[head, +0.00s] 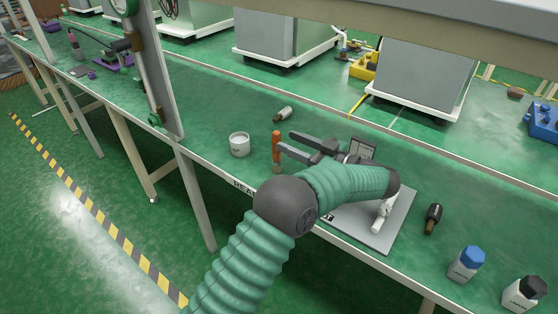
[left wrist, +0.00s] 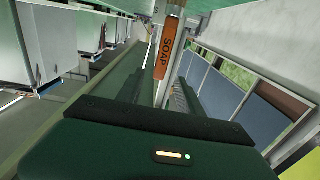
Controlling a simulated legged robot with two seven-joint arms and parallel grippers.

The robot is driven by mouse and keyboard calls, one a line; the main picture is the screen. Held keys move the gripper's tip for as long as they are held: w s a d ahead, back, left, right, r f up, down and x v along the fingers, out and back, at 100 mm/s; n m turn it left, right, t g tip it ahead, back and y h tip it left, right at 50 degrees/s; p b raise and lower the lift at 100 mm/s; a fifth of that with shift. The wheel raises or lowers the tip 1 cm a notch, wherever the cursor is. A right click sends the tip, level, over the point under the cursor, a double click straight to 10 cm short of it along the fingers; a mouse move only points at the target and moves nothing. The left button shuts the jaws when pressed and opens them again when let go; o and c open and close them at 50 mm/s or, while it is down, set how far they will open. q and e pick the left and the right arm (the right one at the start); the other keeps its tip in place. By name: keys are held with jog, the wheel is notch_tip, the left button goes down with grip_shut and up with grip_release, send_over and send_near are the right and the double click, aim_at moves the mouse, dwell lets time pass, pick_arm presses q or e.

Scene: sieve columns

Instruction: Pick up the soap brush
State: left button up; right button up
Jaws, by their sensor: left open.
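The soap brush (head: 276,142) has an orange handle and stands upright near the front edge of the green bench in the head view. In the left wrist view its orange handle (left wrist: 165,52) bears the word SOAP, with a pale metal part beside it. My left gripper (head: 286,142) is open, with its fingers pointing at the brush from the right. In the left wrist view the brush appears between the fingers (left wrist: 158,88), near their tips. I cannot tell whether they touch it. My right gripper is not in view.
A white cup (head: 239,145) stands left of the brush, and a small bottle (head: 283,114) lies behind it. A grey board (head: 393,232) lies under my arm. A dark bottle (head: 433,217), a blue-capped bottle (head: 466,266) and a black-capped bottle (head: 522,296) are at the right.

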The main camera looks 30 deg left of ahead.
aim_at(273, 143)
pick_arm(q)
jog(key=a+f, duration=0.1)
jog(key=a, duration=0.1)
jog(key=a+f+b, duration=0.1)
jog(key=a, duration=0.2)
jog(key=a+b, duration=0.1)
jog(key=a, duration=0.1)
jog(key=shift+w+a+f, duration=0.2)
jog(key=shift+a+f, duration=0.15)
jog(key=shift+f, duration=0.05)
jog(key=shift+w+a+r, duration=0.1)
jog(key=shift+a+r, duration=0.1)
jog(key=shift+a, duration=0.15)
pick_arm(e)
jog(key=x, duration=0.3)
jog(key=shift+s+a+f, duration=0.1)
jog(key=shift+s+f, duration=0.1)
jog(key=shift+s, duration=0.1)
pick_arm(q)
jog(key=shift+c, duration=0.3)
grip_shut()
